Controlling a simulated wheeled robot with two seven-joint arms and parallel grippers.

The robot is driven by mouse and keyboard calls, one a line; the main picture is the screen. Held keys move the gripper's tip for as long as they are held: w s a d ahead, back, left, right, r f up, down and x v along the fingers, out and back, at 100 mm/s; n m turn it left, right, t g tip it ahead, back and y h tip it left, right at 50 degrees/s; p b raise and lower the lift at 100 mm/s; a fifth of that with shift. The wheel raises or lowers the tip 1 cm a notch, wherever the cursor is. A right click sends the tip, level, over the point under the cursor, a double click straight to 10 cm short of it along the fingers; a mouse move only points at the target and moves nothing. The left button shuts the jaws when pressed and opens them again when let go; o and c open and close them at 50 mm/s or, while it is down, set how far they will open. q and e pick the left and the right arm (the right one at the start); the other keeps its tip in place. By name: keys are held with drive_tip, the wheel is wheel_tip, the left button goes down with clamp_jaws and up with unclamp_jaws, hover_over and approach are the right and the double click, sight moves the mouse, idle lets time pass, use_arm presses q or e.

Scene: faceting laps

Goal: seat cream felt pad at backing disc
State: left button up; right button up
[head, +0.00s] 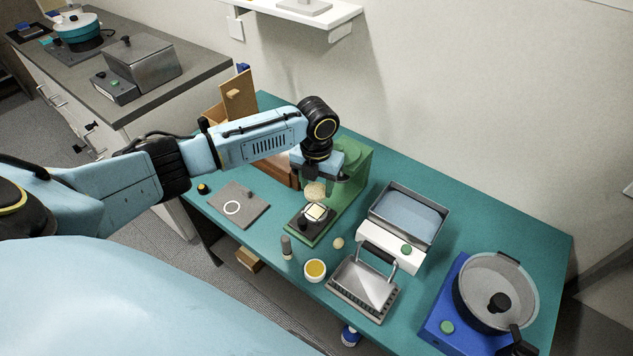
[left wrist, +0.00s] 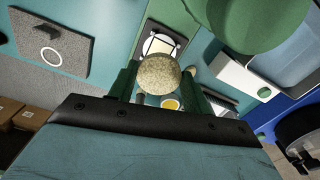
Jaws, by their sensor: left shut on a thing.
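My left gripper (head: 316,180) is shut on the cream felt pad (head: 315,192), a round speckled piece. In the left wrist view the pad (left wrist: 158,74) sits between the green fingers of the left gripper (left wrist: 158,85). A pale piece with dark marks around it (head: 316,212), which looks like the backing disc, lies on the dark base of the green stand. The pad is above this piece and appears apart from it. In the left wrist view the pad covers part of the pale piece (left wrist: 160,43). My right gripper is out of view.
The green stand (head: 357,165) rises close beside the gripper. A grey plate with a white ring (head: 250,204) lies left. A grey cylinder (head: 286,248), a yellow-filled cup (head: 316,270) and a metal press (head: 362,288) stand in front. A tray (head: 435,225) and a blue-based pan (head: 447,327) are right.

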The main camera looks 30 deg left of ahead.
use_arm(q)
drive_tip(key=b, duration=0.4)
hover_over(317, 210)
drive_tip(key=shift+f, duration=2.85)
drive_tip(key=shift+p, duration=0.45)
drive_tip(key=shift+p, duration=0.4)
drive_tip(key=shift+f+b, duration=0.4)
drive_tip(key=shift+f, duration=0.25)
drive_tip(key=shift+p, duration=0.5)
idle(1.3)
drive_tip(key=o, duration=1)
